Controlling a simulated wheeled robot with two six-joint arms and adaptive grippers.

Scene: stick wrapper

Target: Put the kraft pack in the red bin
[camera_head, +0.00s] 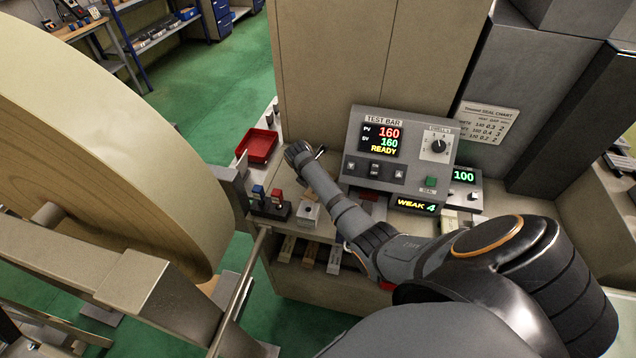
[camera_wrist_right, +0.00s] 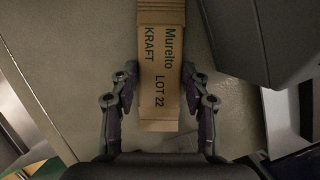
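The kraft pack (camera_wrist_right: 160,75) is a brown cardboard box with dark print, seen in the right wrist view between the fingers of my right gripper (camera_wrist_right: 159,72). The fingers lie along its two long sides and look shut on it. In the head view the pack is hidden behind my right wrist, and little of the gripper shows. The red bin (camera_head: 272,136) is a shallow open tray at the back left of the bench, just left of my right wrist. It looks empty. My left gripper is out of view.
The test bar console (camera_head: 357,170) with lit displays stands right of my right wrist. A block with blue and red levers (camera_head: 268,208) sits in front of the bin. A tall beige cabinet (camera_head: 340,60) rises behind. A large pale disc (camera_head: 90,130) fills the left.

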